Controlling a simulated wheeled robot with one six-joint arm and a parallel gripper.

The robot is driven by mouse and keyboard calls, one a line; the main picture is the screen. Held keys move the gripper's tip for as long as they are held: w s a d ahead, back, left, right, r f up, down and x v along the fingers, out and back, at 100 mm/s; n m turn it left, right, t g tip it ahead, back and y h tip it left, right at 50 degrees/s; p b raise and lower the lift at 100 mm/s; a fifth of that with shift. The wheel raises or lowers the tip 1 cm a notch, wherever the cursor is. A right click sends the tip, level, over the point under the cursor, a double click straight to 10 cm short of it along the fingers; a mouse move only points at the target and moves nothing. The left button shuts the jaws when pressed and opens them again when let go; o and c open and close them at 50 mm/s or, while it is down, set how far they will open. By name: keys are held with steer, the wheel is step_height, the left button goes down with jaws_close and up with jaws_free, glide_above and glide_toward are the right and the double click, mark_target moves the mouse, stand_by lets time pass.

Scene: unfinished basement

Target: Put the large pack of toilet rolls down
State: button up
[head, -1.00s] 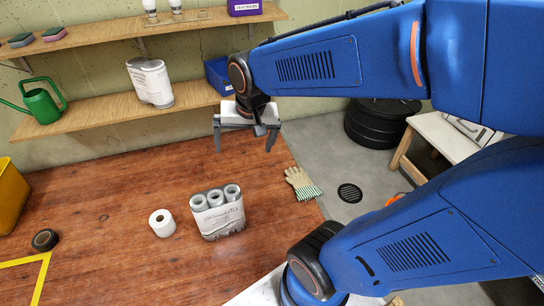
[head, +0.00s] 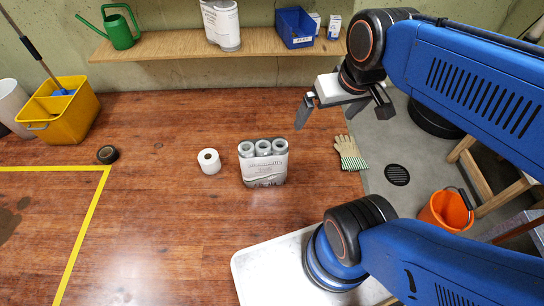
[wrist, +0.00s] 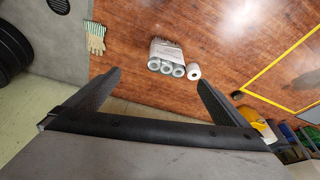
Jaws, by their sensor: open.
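The large pack of toilet rolls (head: 264,166) stands upright on the brown wooden floor, its roll ends showing at the top. In the wrist view the pack (wrist: 167,54) lies beyond the fingertips, in the gap between them. My gripper (head: 346,117) is open and empty, held above and to the right of the pack, apart from it. Its spread fingers also show in the wrist view (wrist: 160,82). A single toilet roll (head: 209,162) stands just left of the pack, apart from it.
A striped work glove (head: 350,153) lies right of the pack, near a floor drain (head: 397,175). A black tape roll (head: 107,154) and yellow floor line (head: 87,226) are at left. A yellow mop bucket (head: 64,112) stands further back. A shelf (head: 172,66) runs along the wall.

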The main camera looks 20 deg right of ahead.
mark_target(268, 153)
steer(key=w+d+f+m+g+y, duration=0.2)
steer(key=w+f+m+g+y, duration=0.25)
steer(key=w+f, duration=0.65)
steer(key=w+d+f+m+g+y, duration=0.25)
steer(key=w+f+m+y, duration=0.25)
steer(key=w+f, duration=0.6)
steer(key=w+d+f+m+t+y, duration=0.2)
steer(key=d+f+m+y, duration=0.15)
steer(key=f, duration=0.65)
steer(key=w+d+f+m+t+y, duration=0.2)
steer(key=f+m+t, duration=0.15)
steer(key=f, duration=0.65)
steer(key=w+d+f+m+t+y, duration=0.15)
steer(key=f+m, duration=0.25)
steer(key=f, duration=0.6)
steer(key=shift+y, duration=0.45)
steer(key=shift+w+f+x, duration=0.1)
steer(key=shift+x, duration=2.7)
steer(key=shift+w+f+x, duration=0.1)
steer(key=shift+x, duration=2.7)
steer(key=shift+w+f+x, duration=0.1)
steer(key=shift+f+x, duration=0.05)
steer(key=shift+x, duration=2.65)
steer(key=c, duration=2)
steer(key=shift+r, duration=0.1)
